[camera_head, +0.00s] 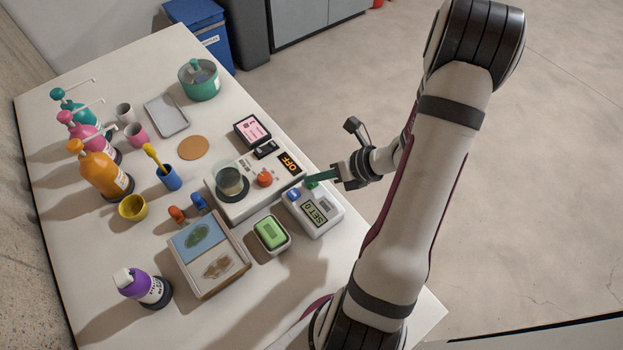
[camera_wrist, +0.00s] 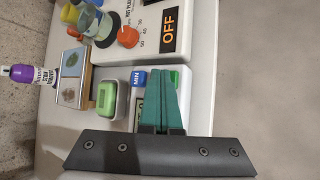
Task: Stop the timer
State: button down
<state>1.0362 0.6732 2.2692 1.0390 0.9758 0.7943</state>
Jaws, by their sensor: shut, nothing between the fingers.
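The timer (camera_head: 314,213) is a small white box on the table, at the right end of the things there. Its grey-green display (camera_head: 315,213) seems to read "SET 0". A blue button marked MIN (camera_wrist: 138,77) and a green button (camera_wrist: 174,77) sit along its top edge in the wrist view. My gripper (camera_head: 311,180) is shut and empty, its teal fingers together. The fingertips are at the green button's edge of the timer. I cannot tell whether they touch it. In the wrist view my fingers hide most of the display.
A white hot plate (camera_head: 228,209) with an orange knob and an "OFF" display stands just behind the timer, a beaker on it. A green block in a white dish (camera_head: 271,234) is close on the left. Bottles and cups crowd the far left. Bare table lies in front.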

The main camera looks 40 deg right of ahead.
aim_at(316, 185)
dwell(0.4)
jog(key=shift+r, duration=0.8)
jog(key=shift+r, duration=2.5)
